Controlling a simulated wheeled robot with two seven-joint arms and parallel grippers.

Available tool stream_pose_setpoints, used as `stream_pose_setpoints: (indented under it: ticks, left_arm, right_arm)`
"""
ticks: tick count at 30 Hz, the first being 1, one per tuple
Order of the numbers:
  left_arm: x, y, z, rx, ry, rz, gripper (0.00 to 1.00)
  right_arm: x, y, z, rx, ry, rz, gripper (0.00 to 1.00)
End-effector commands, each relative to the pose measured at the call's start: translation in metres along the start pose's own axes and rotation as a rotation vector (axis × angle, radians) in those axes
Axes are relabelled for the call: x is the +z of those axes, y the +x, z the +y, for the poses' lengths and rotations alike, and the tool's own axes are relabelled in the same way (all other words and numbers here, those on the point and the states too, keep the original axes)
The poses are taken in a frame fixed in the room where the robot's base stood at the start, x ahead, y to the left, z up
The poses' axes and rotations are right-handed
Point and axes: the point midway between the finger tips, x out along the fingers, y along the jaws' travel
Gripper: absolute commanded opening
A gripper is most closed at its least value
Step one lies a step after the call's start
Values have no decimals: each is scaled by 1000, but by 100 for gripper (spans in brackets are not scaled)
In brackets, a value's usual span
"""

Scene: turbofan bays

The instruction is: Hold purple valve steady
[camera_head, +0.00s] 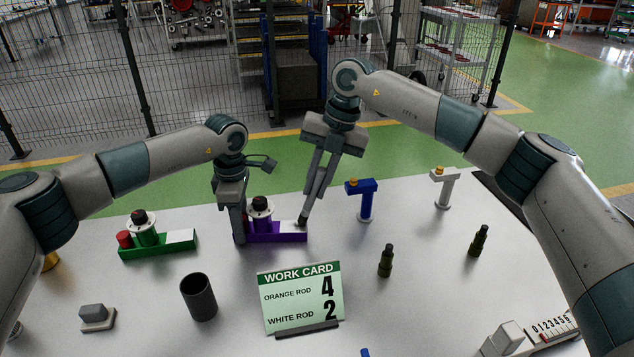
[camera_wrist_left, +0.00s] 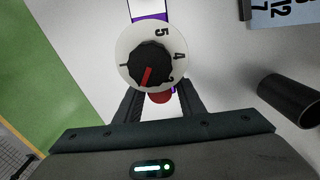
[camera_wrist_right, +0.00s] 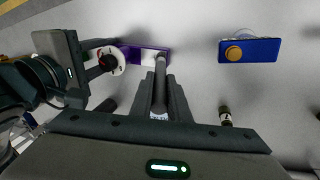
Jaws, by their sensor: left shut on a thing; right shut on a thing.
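The purple valve (camera_head: 287,237) stands on the white table, with a white numbered dial and a black knob (camera_head: 260,203) on top. The left wrist view shows the dial (camera_wrist_left: 166,35) and the knob's red pointer, aimed toward the bottom of the picture. My left gripper (camera_head: 240,236) is shut on the valve's left end, near its red cap (camera_wrist_left: 160,97); the dial partly hides the grip. My right gripper (camera_wrist_right: 160,112) is shut on a dark rod with a whitish band. The rod's tip (camera_head: 302,221) is at the valve's white right end; contact is unclear.
A green valve (camera_head: 180,243) stands left. Blue (camera_head: 366,204) and white (camera_head: 445,187) posts stand right. A work card (camera_head: 301,298), a dark cup (camera_head: 199,297) and two dark upright pieces (camera_head: 386,261) (camera_head: 479,240) stand nearer. A wire fence lies beyond the table.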

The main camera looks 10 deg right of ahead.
Motion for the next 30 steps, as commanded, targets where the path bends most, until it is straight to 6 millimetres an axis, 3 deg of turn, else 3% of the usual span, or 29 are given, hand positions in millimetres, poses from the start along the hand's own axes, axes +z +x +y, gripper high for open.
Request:
stream_pose_setpoints:
  ticks: [15,30]
  left_arm:
    - [0,0,0,1,0,0,2]
    - [0,-1,0,1,0,-1,2]
  right_arm:
    - [-21,4,4,1,0,0,0]
    - [-19,4,4,0,1,0,0]
